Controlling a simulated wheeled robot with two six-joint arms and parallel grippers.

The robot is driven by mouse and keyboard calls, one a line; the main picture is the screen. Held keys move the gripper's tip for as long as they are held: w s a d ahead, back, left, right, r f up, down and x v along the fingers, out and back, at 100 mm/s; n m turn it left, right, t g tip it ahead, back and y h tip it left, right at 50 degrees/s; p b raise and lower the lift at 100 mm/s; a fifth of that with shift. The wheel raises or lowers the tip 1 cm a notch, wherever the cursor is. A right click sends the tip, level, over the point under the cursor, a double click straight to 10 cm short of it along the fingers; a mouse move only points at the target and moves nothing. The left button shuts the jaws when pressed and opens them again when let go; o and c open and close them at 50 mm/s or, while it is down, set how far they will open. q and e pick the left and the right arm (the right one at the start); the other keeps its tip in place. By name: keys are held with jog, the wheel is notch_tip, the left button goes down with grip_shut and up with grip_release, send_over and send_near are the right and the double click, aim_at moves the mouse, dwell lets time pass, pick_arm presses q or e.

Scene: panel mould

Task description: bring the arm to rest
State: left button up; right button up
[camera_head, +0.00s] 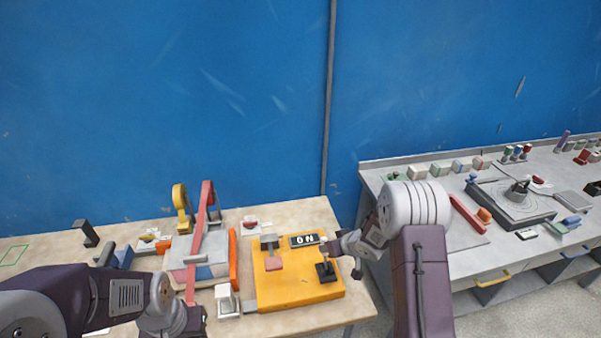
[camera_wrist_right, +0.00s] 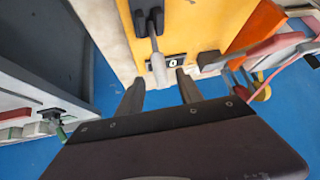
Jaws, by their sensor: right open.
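My right arm (camera_head: 418,270) reaches in over the gap between the two tables. Its gripper (camera_head: 330,250) is over the right edge of the orange-yellow panel (camera_head: 290,292), close to the black-based switch (camera_head: 326,272). In the right wrist view the gripper (camera_wrist_right: 160,88) is open and empty. The grey switch lever (camera_wrist_right: 158,68) shows beyond the fingers, roughly in line with the gap between them. The panel's small display (camera_head: 304,240) shows light characters that look like "ON". My left gripper (camera_head: 196,320) is low at the front of the left table, and its jaws are unclear.
A red-armed press-like fixture (camera_head: 203,225) stands left of the panel, beside an orange bar (camera_head: 233,260). A yellow clamp-like piece (camera_head: 181,205) is behind it. The grey right-hand bench (camera_head: 468,262) holds blocks and a dark plate fixture (camera_head: 512,203). The blue wall is behind.

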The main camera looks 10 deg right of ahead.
jog(key=shift+n+t, duration=0.4)
jog(key=r, duration=0.1)
jog(key=w+a+r, duration=0.2)
jog(key=shift+r+b, duration=0.3)
jog(key=shift+b, duration=0.1)
notch_tip(320, 180, up, 7)
jog(key=s+a+m+b, duration=0.1)
jog(key=s+a+b, duration=0.1)
jog(key=s, duration=0.1)
jog(key=s+f+m+g+h, duration=0.1)
jog(key=s+f+g, duration=0.1)
jog(key=s, duration=1)
jog(key=s+f+m+g+h, duration=0.1)
jog(key=s+f+g, duration=0.2)
jog(key=s, duration=0.9)
jog(key=shift+s+d+f+g, duration=0.3)
jog(key=shift+s+d+g, duration=0.1)
jog(key=shift+g, duration=0.7)
